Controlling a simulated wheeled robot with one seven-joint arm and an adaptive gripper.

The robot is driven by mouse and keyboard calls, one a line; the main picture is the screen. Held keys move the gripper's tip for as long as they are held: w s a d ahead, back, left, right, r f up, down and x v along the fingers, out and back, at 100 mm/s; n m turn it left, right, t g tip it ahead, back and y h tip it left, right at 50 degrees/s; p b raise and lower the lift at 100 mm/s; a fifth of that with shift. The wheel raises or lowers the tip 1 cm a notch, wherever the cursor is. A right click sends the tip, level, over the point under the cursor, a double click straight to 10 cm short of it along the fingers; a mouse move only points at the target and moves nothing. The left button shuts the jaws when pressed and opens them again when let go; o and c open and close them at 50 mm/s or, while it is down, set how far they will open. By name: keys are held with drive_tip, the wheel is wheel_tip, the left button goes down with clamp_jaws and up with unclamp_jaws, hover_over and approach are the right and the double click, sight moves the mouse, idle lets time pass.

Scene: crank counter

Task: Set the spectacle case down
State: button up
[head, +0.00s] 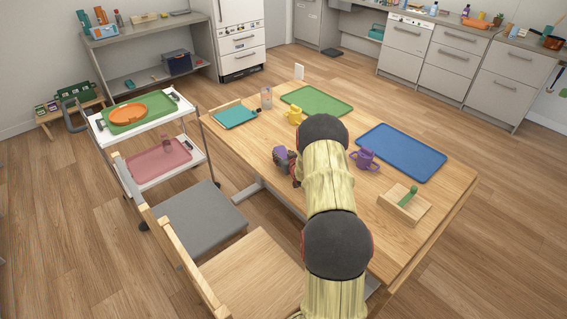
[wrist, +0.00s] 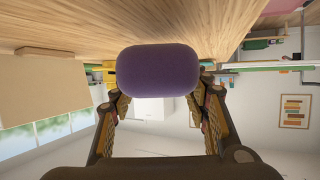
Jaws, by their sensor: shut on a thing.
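The spectacle case (wrist: 159,70) is a purple, rounded, oblong thing, held crosswise between my fingers in the wrist view. My gripper (wrist: 160,95) is shut on it, with a finger at each end. In the head view my gripper (head: 286,162) is small and partly behind my arm, over the left part of the wooden table (head: 258,145). The case barely shows there. The table's wood fills the top of the wrist view, beyond the case. I cannot tell whether the case touches it.
Chairs stand at the near left. Bare wood surrounds my gripper.

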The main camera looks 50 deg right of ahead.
drive_tip(key=shift+d+f+b, duration=0.1)
drive_tip(key=shift+f+b, duration=0.6)
drive_tip(key=shift+f, duration=1)
drive_tip(key=shift+f, duration=0.1)
drive_tip(key=o, duration=1.2)
drive_tip(key=shift+c, duration=0.2)
drive_tip(key=shift+o, duration=0.3)
